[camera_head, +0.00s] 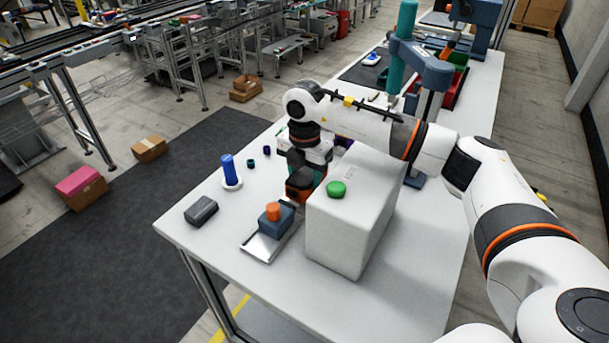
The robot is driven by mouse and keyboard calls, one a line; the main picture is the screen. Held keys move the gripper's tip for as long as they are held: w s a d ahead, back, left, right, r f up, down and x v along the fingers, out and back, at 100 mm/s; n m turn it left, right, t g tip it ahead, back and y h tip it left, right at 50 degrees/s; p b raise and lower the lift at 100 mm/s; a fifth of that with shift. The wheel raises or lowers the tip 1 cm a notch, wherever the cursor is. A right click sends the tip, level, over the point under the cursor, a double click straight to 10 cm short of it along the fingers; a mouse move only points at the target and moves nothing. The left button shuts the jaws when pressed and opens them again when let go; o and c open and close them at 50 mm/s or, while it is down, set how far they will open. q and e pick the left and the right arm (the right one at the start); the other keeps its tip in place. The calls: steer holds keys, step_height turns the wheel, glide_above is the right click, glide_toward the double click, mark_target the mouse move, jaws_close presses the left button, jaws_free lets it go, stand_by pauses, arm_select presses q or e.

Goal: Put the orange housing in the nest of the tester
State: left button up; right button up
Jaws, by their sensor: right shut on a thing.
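The tester appears to be the large white box (345,225) with a green button (337,188) on top. A silver tray (262,248) lies at its left, bearing a blue-grey block (280,222) with a short orange cylinder (273,210) upright on it. I cannot tell which part is the nest. My right gripper (303,184) points down behind the box's left side, just behind the blue-grey block. It is shut on an orange-red piece, which I take as the orange housing (297,192); the box hides part of it. My left gripper is not in view.
A dark grey block (201,210) lies near the table's left edge. A teal and blue-grey press (428,68) and a red bin (456,90) are farther back. The front table is clear.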

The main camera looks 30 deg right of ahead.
steer(key=shift+f, duration=0.35)
steer(key=o, duration=1.1)
steer(key=shift+r, duration=0.1)
step_height(320, 180, up, 12)
steer(key=shift+f+b, duration=0.1)
steer(key=shift+b, duration=1)
